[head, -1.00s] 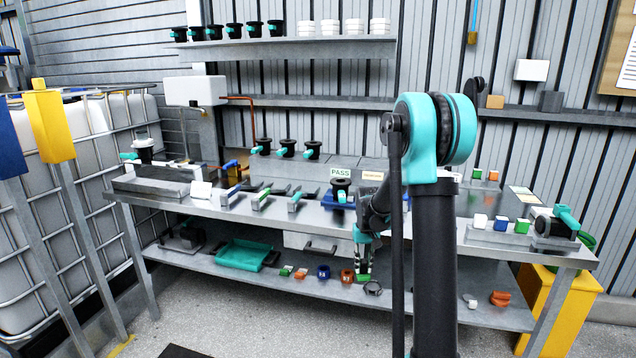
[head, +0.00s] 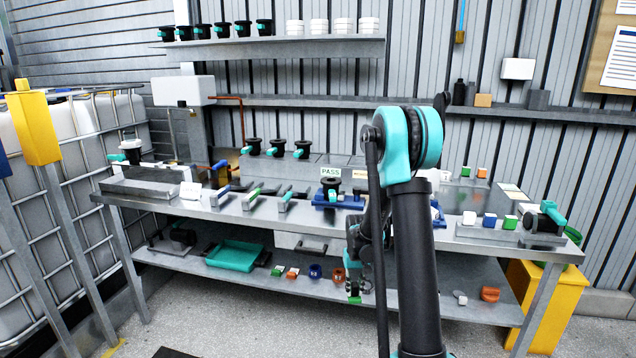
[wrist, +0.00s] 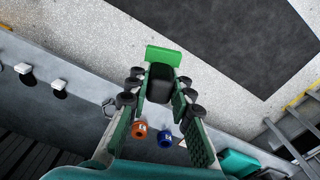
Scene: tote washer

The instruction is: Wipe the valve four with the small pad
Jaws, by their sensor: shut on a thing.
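My gripper (head: 354,288) hangs low in front of the bench; in the wrist view (wrist: 160,90) its fingers are closed on a green pad (wrist: 165,54) with a black grip. The pad's green end also shows in the head view (head: 355,299), clear of any valve. Black valves with teal handles stand in several places: three in a row at the back of the bench (head: 274,148), one in a blue holder (head: 330,188) under a PASS sign, one at the far left (head: 130,152) and one lying at the right (head: 545,216). I cannot tell which is valve four.
Handled tools (head: 254,197) lie along the bench front. The lower shelf holds a teal tray (head: 232,256), an orange part (wrist: 138,132) and a blue part (wrist: 165,139). More valves line the upper shelf (head: 270,48). A dark mat (wrist: 225,35) lies on open floor.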

